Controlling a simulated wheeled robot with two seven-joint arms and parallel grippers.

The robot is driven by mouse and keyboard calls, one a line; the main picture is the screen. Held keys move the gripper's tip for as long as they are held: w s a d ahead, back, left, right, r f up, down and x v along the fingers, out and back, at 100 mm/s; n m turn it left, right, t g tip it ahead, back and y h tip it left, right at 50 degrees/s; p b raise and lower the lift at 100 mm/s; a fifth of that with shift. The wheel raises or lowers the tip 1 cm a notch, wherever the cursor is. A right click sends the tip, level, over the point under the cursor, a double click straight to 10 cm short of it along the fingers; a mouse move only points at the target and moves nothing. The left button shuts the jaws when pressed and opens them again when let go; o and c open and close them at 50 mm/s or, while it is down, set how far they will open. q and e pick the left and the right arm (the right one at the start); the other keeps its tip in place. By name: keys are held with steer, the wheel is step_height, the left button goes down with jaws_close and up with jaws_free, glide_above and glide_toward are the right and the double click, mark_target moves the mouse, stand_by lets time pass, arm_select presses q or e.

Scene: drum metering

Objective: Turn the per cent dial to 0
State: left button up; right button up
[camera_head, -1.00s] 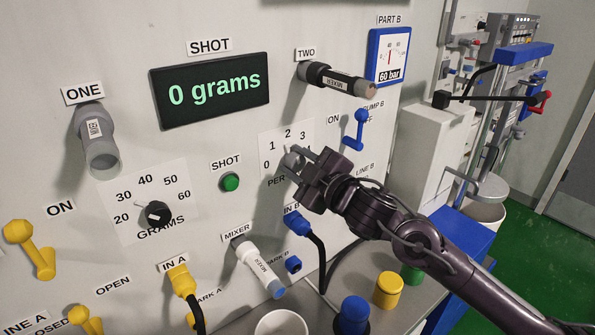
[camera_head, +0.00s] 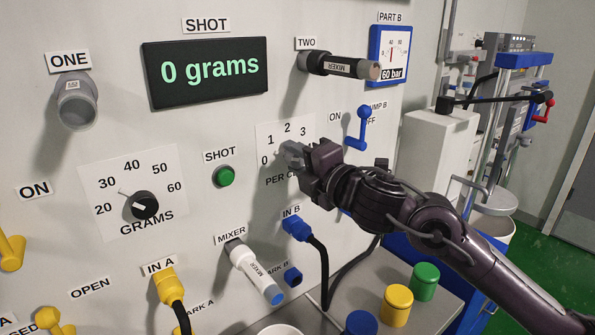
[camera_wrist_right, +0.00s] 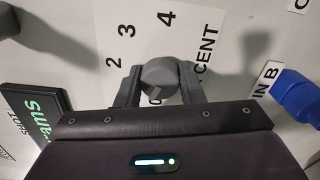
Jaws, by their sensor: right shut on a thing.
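The per cent dial is a grey round knob (camera_wrist_right: 160,77) on a white plate (camera_head: 268,132) with the numbers 0, 1, 2 and 3 showing. My right gripper (camera_head: 291,153) reaches it from the right in the head view and hides most of the dial there. In the right wrist view the two fingers (camera_wrist_right: 160,86) stand on either side of the knob and are shut on it. The knob's pointer cannot be made out clearly, so I cannot tell its setting. My left gripper is not in view.
A green SHOT button (camera_head: 224,176) and the grams dial (camera_head: 145,205) are left of the gripper. The display (camera_head: 208,71) reads 0 grams. A blue pump lever (camera_head: 358,129) and a blue IN B connector (camera_head: 296,228) with its hose are close to my right arm.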

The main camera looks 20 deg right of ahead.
mark_target(300, 162)
steer(key=shift+f+n+b, duration=0.15)
steer(key=shift+n+b, duration=0.55)
steer(key=shift+n, duration=0.4)
steer(key=shift+f+n+b, duration=0.1)
steer(key=shift+n+b, duration=0.6)
steer(key=shift+n, duration=0.4)
steer(key=o, duration=0.7)
steer(key=shift+c, duration=0.2)
steer(key=o, duration=0.3)
steer(key=shift+r, duration=0.15)
steer(key=shift+s, duration=0.15)
steer(key=b+v, duration=0.1)
steer(key=v, duration=0.5)
steer(key=shift+d+b, duration=0.15)
steer(key=shift+b, duration=0.25)
steer(key=shift+v, duration=0.8)
